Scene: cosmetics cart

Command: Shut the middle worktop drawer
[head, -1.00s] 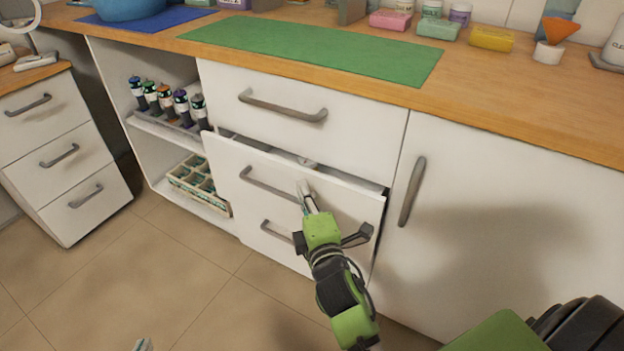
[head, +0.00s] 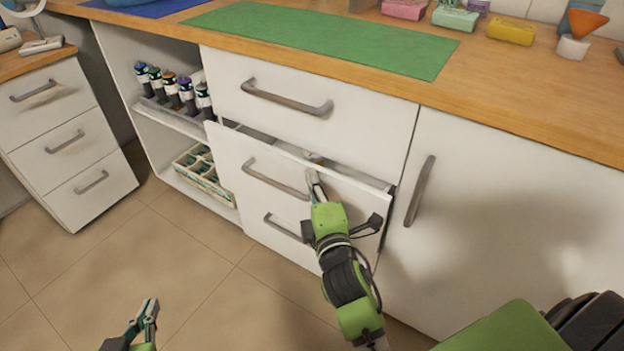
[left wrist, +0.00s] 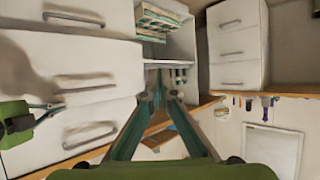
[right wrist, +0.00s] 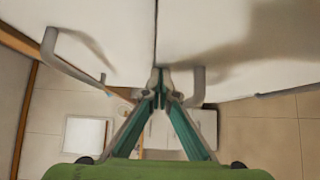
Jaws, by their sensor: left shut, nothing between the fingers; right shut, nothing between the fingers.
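The middle worktop drawer (head: 232,158) stands a little way out of the cabinet, with a narrow gap showing along its top edge. Its grey bar handle (head: 268,180) is on the front. My right gripper (head: 314,180) is shut and empty, with its tips at the upper part of the drawer front near the handle's right end; I cannot tell whether they touch. Its closed tips also show in the right wrist view (right wrist: 160,85), close to white fronts and a handle. My left gripper (head: 150,308) is shut and empty, low over the floor, well away from the drawer.
The top drawer (head: 225,85) above is closed. A cabinet door (head: 500,200) is to the right. An open shelf (head: 165,118) with several bottles is at left, beside a small drawer unit (head: 50,120). A green mat (head: 330,40) lies on the wooden worktop. The floor is clear.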

